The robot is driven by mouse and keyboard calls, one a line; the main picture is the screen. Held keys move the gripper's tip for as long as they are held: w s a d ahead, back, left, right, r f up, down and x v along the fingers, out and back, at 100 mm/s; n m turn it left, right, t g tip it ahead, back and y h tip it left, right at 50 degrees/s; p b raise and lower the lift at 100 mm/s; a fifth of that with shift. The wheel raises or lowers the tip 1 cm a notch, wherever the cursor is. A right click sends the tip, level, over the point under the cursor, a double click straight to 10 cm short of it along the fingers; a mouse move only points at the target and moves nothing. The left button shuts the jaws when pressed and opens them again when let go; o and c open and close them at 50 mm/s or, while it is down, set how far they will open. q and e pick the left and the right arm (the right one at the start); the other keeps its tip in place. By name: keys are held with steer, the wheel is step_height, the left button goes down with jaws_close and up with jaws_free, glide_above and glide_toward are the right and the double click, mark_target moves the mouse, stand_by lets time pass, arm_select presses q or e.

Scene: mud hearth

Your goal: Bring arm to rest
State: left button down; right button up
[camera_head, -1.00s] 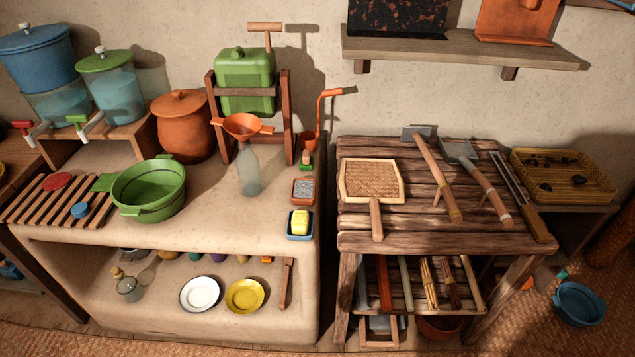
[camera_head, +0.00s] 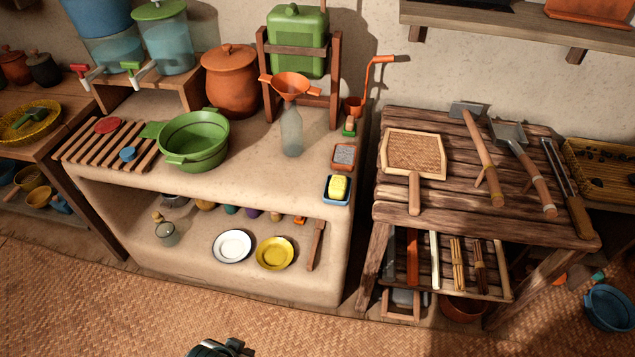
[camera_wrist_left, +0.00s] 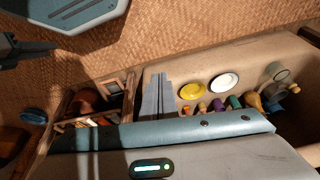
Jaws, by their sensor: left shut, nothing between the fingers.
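My left gripper (camera_head: 222,348) shows only as a dark piece at the bottom edge of the head view, above the woven floor mat and in front of the mud counter. In the left wrist view the grey fingers of my left gripper (camera_wrist_left: 157,97) lie together, with nothing between them. They are apart from the plates on the counter's lower shelf. The rest of the left arm is hidden below the head view.
The mud counter (camera_head: 110,185) holds a green pot (camera_head: 195,140), a bottle with an orange funnel (camera_head: 291,130) and a clay jar (camera_head: 232,85). A wooden table (camera_head: 455,185) with tools stands to the right. The woven floor (camera_head: 110,300) in front is clear.

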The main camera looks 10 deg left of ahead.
arm_select(q)
steer(key=s+d+f+t, duration=0.1)
steer(key=s+f, duration=0.1)
steer(key=f, duration=1.2)
steer(key=s+d+f+t+h, duration=0.1)
steer(key=s+d+f, duration=0.1)
steer(key=f, duration=1.2)
steer(key=shift+s+m, duration=0.3)
